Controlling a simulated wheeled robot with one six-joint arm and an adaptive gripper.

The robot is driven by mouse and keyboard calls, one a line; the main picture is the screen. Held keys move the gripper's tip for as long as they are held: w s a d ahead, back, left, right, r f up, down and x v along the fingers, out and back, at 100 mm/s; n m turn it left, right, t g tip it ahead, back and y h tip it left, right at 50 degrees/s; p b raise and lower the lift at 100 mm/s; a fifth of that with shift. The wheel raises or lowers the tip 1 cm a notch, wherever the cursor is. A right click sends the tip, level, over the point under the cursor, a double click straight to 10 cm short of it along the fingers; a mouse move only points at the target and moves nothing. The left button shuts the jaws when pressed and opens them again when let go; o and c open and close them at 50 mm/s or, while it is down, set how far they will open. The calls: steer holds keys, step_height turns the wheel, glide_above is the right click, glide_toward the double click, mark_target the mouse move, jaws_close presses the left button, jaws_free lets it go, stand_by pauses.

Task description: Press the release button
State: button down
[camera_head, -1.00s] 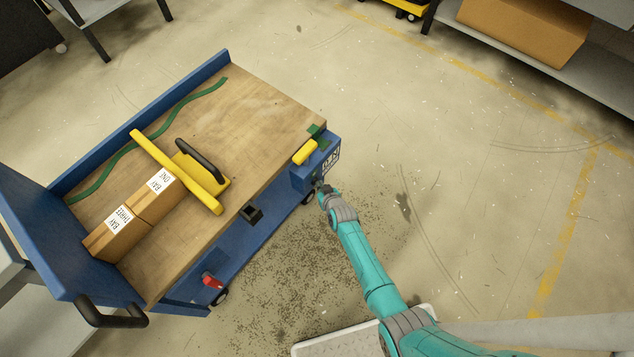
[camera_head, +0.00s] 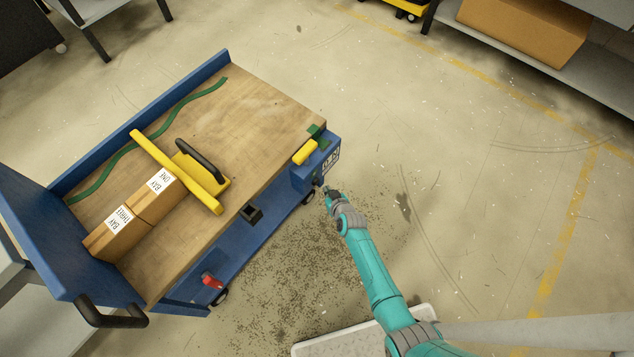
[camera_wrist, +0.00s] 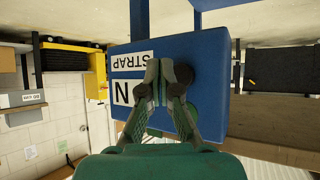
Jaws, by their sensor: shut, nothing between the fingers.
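A blue box (camera_head: 312,174) with a white label is fixed to the near right corner of the cart. My gripper (camera_head: 328,189) is shut and empty, just off that face. In the wrist view my fingers (camera_wrist: 165,75) cover part of the box, so contact is hidden.
The cart's wooden deck (camera_head: 265,110) carries two cartons (camera_head: 125,215) and a yellow piece with a black handle (camera_head: 200,160). A yellow block (camera_head: 305,152) and a green strap end (camera_head: 316,131) lie at the deck corner. The floor to the right is clear.

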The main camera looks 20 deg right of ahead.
steer(key=s+d, duration=0.2)
steer(key=s, duration=0.1)
stand_by(1.0)
steer(key=s+r+t, duration=0.1)
steer(key=s+r, duration=0.3)
steer(key=s, duration=0.5)
steer(key=s+r+m+h, duration=0.1)
steer(key=s+r, duration=0.4)
steer(key=s, duration=0.4)
steer(key=s+r+t, duration=0.1)
steer(key=s+r, duration=0.3)
steer(key=s, duration=0.6)
steer(key=s+r, duration=0.4)
steer(key=r, duration=0.5)
steer(key=s+r+t, duration=0.1)
steer(key=s+r, duration=0.3)
steer(key=r, duration=0.5)
steer(key=s+r+t, duration=0.1)
steer(key=s+r, duration=0.4)
steer(key=r, duration=0.4)
steer(key=shift+a, duration=0.4)
